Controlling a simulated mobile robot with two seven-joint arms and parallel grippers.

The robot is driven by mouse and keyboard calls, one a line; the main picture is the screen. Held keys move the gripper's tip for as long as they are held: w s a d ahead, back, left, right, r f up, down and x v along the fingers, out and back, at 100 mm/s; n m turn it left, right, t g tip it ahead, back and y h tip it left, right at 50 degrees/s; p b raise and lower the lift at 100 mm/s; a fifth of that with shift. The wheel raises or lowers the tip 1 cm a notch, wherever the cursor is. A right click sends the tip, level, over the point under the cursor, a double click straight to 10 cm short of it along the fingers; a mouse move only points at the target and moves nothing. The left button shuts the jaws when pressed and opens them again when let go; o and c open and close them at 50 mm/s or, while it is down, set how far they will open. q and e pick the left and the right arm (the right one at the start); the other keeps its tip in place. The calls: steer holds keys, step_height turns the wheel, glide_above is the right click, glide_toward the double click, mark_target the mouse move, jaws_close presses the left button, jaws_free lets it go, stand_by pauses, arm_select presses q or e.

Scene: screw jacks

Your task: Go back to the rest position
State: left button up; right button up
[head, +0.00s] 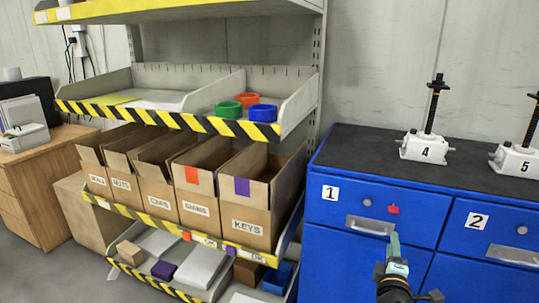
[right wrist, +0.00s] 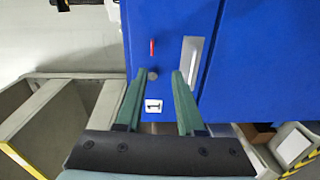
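My right gripper (head: 394,250) is in front of the blue cabinet (head: 340,250), just below the handle (head: 370,225) of drawer 1 (head: 345,205). In the right wrist view, its two green fingers (right wrist: 158,80) are apart with nothing between them. The drawer's round knob (right wrist: 152,75) shows beyond the gap, and the handle (right wrist: 190,60) lies by the right finger's tip. I cannot tell whether that finger touches it. Drawer 1 looks closed, with a small red piece (head: 393,209) on its front. My left gripper is in neither view.
White screw jacks numbered 4 (head: 424,148) and 5 (head: 516,160) stand on the cabinet's dark top. A wooden desk (head: 30,185) stands at far left.

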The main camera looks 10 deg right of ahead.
steer(key=s+a+f+m+g+y+p, duration=0.35)
steer(key=s+a+f+y, duration=0.35)
steer(key=s+a+f, duration=0.55)
steer(key=s+a+f+m+g+y+p, duration=0.1)
steer(key=s+a+f+m+y, duration=0.1)
steer(key=s, duration=0.5)
steer(key=s+a+f+m+g+y+p, duration=0.1)
steer(key=s+a+f+m, duration=0.3)
steer(key=s, duration=0.4)
steer(key=shift+s+a+f+g+y, duration=0.15)
steer(key=shift+a+f+g+y, duration=0.3)
steer(key=shift+a+f, duration=0.4)
